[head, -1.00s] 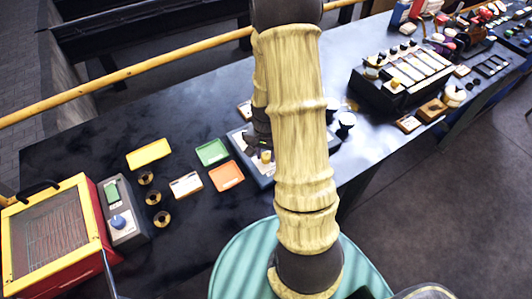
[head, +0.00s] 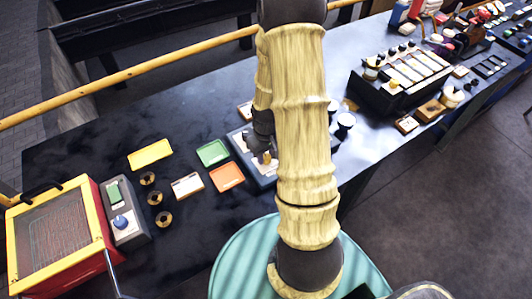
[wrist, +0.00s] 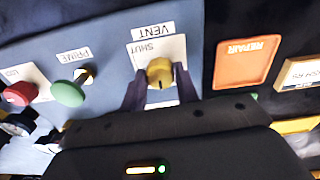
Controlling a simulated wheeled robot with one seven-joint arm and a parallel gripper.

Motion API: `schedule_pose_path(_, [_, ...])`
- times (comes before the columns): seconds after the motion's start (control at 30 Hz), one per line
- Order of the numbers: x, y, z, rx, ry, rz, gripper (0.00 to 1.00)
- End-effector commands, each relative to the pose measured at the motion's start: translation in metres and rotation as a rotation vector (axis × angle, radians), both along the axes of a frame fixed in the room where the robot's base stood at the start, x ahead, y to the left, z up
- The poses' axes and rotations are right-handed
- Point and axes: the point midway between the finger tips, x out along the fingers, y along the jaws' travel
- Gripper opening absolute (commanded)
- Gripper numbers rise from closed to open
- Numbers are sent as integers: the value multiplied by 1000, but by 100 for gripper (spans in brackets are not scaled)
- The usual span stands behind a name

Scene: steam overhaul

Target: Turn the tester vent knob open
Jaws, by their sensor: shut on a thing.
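The tester (wrist: 112,45) is a blue-grey panel in the wrist view; part of it shows beside my arm in the head view (head: 241,142). The vent knob (wrist: 159,70) is round and brass-yellow, on a white plate marked SHUT under a VENT label (wrist: 153,32). My gripper (wrist: 159,84) has one dark finger on each side of the knob and is shut on it. A dark mark shows on the knob, but I cannot tell its exact turn. In the head view my gripper (head: 262,142) is at the tester, mostly hidden by my arm.
On the panel beside the vent are a green PRIME button (wrist: 68,93) and a red button (wrist: 20,93). An orange REPAIR tray (wrist: 246,63) lies close on the other side. Green (head: 212,153) and yellow (head: 150,154) trays and a red-yellow cabinet (head: 58,236) stand farther left.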

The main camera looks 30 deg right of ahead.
Motion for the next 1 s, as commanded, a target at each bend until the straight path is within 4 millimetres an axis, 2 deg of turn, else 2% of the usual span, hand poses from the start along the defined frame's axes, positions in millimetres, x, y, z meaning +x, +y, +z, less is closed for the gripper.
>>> schedule_pose_path(0.3, [2, 0, 1, -1, -5, 116, 8])
schedule_pose_path(0.73, [2, 0, 1, -1, -6, 129, 8])
schedule_pose_path(0.77, [2, 0, 1, -1, -6, 129, 32])
schedule_pose_path(0.87, [2, 0, 1, -1, -5, 128, 52])
schedule_pose_path(1.0, [1, 0, 1, -1, -3, 128, 52])
